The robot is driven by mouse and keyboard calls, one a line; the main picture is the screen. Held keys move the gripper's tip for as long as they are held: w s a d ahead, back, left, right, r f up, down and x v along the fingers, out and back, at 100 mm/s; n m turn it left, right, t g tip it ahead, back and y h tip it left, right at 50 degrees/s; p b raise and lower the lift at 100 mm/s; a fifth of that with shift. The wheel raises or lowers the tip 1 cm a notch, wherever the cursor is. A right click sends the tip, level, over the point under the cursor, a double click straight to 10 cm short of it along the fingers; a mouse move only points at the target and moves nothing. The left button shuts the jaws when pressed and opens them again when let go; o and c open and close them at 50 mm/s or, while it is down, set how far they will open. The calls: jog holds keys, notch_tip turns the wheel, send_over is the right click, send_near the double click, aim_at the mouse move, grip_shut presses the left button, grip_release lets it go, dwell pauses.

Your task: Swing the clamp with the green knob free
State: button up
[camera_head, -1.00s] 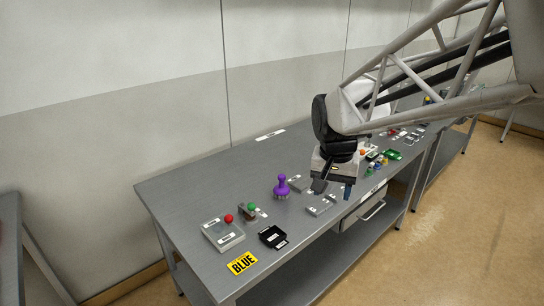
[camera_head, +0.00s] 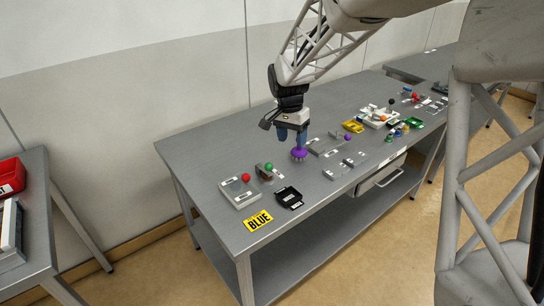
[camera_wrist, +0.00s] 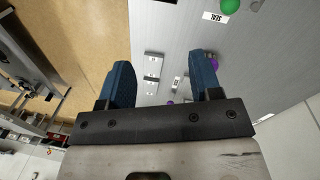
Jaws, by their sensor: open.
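The clamp with the green knob (camera_head: 268,167) stands near the left end of the grey workbench, with a small brown-grey body beneath the knob. In the wrist view its green knob (camera_wrist: 230,5) is cut by the top edge, beyond the right finger. My gripper (camera_head: 291,135) is open and empty, pointing down above a purple tool (camera_head: 299,155), to the right of the clamp and higher than it. The wrist view shows both blue fingers (camera_wrist: 162,75) spread apart. Whether the gripper touches the purple tool cannot be told.
A grey box (camera_head: 240,194) with a red knob (camera_head: 246,178) stands left of the clamp. Grey blocks (camera_head: 334,172) and several coloured parts sit further right. The bench's back left is clear.

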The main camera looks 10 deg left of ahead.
jog(key=m, duration=0.1)
send_over(268, 164)
jog(key=w+a, duration=0.1)
notch_tip(268, 164, down, 8)
jog(key=f, duration=0.1)
jog(key=shift+w+a+r+g+h, duration=0.15)
jog(key=shift+r+g+h, duration=0.1)
jog(key=shift+g+h, duration=0.05)
jog(key=shift+f, duration=0.1)
jog(key=shift+s+d+f, duration=0.15)
jog(key=shift+d+f, duration=0.05)
jog(key=shift+f, duration=1.05)
jog(key=shift+s+d+f, duration=0.1)
jog(key=shift+d+f, duration=0.15)
jog(key=shift+f, duration=1)
jog(key=shift+s+d+f, duration=0.15)
jog(key=shift+d+f, duration=0.05)
jog(key=shift+f, duration=1.05)
grip_shut()
